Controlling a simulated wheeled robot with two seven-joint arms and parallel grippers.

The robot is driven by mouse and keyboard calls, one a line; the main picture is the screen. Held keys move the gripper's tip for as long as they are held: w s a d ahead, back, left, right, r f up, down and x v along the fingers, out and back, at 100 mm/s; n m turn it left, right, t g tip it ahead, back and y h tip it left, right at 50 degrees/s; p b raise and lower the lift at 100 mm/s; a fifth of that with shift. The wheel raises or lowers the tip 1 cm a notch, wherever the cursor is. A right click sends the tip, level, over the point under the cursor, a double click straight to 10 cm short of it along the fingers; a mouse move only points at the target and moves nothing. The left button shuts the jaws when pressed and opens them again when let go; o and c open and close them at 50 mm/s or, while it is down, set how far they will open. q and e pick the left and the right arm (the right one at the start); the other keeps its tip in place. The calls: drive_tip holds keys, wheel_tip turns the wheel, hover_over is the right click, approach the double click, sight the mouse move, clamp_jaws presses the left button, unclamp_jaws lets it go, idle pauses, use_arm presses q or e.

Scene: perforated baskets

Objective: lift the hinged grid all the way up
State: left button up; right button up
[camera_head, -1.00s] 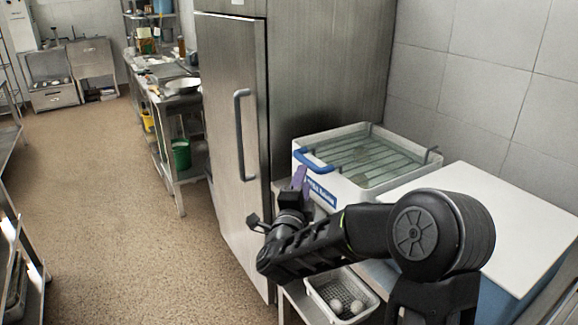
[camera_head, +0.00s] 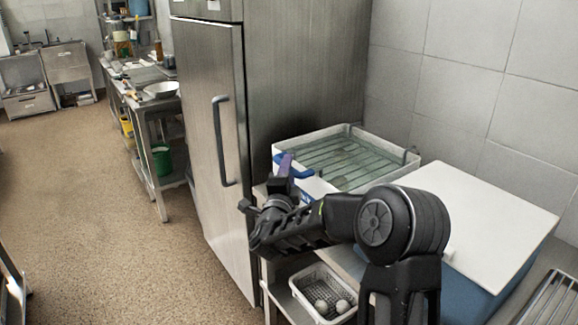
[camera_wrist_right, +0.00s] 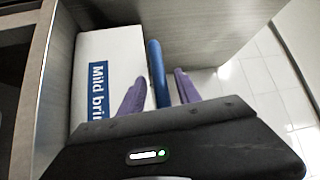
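The hinged grid (camera_head: 350,163) is a set of metal bars lying low across a white basin (camera_head: 393,175) with greenish liquid. Its blue handle (camera_head: 305,173) is at the basin's front left edge and also shows in the right wrist view (camera_wrist_right: 155,70). My right gripper (camera_head: 286,163) has purple fingers and is at the handle. In the right wrist view, the gripper (camera_wrist_right: 158,90) is open, with the handle between its fingers and gaps on both sides. The handle's lower end is hidden by the gripper body. My left gripper is not in view.
A tall steel fridge (camera_head: 215,130) stands close on the left. A white-topped blue box (camera_head: 480,210) stands right of the basin. A perforated basket (camera_head: 308,291) with round white items sits below my right arm. The floor (camera_head: 80,190) at left is clear.

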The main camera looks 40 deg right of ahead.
drive_tip(key=shift+w+d, duration=0.3)
drive_tip(key=shift+d, duration=0.05)
drive_tip(key=shift+c, duration=0.4)
clamp_jaws()
idle(0.9)
